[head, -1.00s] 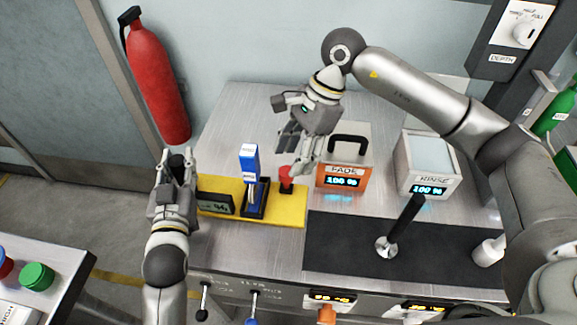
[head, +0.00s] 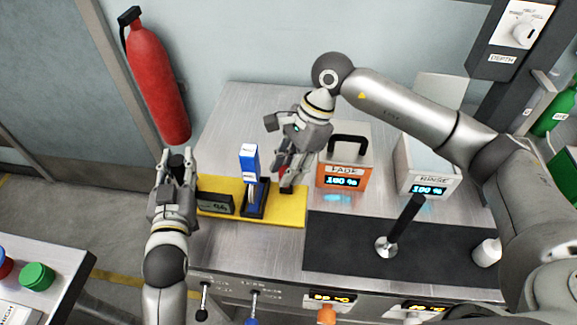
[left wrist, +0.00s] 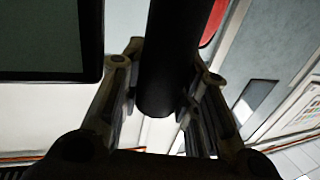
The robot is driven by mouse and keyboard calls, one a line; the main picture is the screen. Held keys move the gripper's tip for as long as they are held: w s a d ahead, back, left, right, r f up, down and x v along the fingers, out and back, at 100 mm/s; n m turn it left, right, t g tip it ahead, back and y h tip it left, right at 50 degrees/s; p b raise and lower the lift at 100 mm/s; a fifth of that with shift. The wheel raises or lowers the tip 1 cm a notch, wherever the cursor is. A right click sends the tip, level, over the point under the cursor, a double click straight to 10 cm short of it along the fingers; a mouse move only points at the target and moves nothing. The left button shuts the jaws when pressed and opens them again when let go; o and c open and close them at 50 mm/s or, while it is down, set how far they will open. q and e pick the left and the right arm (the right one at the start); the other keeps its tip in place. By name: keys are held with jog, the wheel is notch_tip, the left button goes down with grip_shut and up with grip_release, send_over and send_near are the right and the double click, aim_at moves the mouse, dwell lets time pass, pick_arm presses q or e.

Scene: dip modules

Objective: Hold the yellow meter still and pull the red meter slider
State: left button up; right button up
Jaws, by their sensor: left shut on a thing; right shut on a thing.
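The yellow meter (head: 292,215) is a flat yellow base on the steel bench. It carries a small dark display (head: 216,204) and a blue upright piece (head: 250,165). My left gripper (head: 178,165) is shut on a black upright handle (head: 176,160) at the meter's left end. The left wrist view shows the dark handle (left wrist: 168,60) between the fingers. My right gripper (head: 287,177) is shut on the red slider (head: 282,172) at the meter's right end. The fingers hide most of the slider; its dark foot shows below.
An orange-fronted FADE box (head: 343,178) stands just right of my right gripper, with a white RINSE box (head: 430,180) beyond. A black lever (head: 405,220) rises from a dark mat (head: 340,245). A red extinguisher (head: 158,85) hangs behind left.

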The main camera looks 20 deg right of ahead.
jog(key=shift+s+a, duration=0.4)
jog(key=shift+s, duration=0.55)
jog(key=shift+s+a, duration=0.4)
jog(key=shift+s, duration=0.6)
jog(key=shift+s+a, duration=0.4)
jog(key=shift+s, duration=0.55)
grip_shut()
jog(key=o, duration=1.1)
grip_release()
jog(key=shift+c, duration=0.2)
jog(key=shift+w+r, duration=0.1)
jog(key=v, duration=1.2)
jog(key=shift+d, duration=0.15)
